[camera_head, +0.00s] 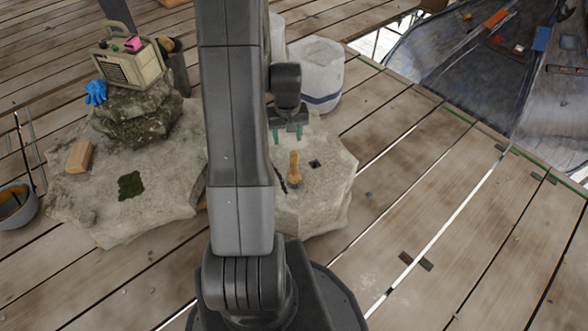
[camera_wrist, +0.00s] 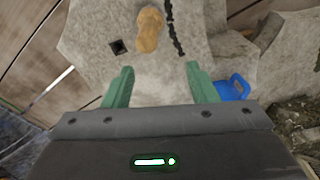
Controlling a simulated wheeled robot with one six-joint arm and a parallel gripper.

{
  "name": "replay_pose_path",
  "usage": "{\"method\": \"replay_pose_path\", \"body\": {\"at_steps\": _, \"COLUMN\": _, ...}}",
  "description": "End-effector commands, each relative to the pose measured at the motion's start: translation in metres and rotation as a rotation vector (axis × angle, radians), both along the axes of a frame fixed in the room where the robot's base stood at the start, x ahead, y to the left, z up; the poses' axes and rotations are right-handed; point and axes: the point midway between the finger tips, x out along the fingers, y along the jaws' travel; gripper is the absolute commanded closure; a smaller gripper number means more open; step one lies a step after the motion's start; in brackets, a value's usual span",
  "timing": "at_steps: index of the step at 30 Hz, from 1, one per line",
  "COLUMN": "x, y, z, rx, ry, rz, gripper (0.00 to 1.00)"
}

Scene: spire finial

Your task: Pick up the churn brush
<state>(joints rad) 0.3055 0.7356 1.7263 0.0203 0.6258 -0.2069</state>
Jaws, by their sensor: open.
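The churn brush (camera_head: 294,168) appears as a small light-brown wooden piece on the pale stone slab, just right of my arm in the head view. In the wrist view the brush (camera_wrist: 150,28) lies near the top edge, between a small square hole and a dark strip. My gripper (camera_head: 287,134) is open, with two green fingers apart and nothing between them. In the wrist view my gripper (camera_wrist: 160,84) has the brush beyond its fingertips, roughly in line with the gap. The brush and fingers look apart. The brush's full shape is hard to tell.
The stone slab (camera_head: 335,190) has a square hole beside the brush. A white bucket (camera_head: 318,75) stands behind. A blue object (camera_wrist: 232,88) sits near the right finger. At left are a beige radio (camera_head: 128,66), blue glove (camera_head: 96,92) and wooden block (camera_head: 79,156).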

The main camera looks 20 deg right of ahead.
Motion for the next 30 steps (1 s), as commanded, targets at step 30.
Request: {"method": "replay_pose_path", "body": {"at_steps": 30, "x": -0.013, "y": -0.014, "z": -0.096, "rx": 0.007, "ry": 0.058, "rz": 0.002, "gripper": 0.48}}
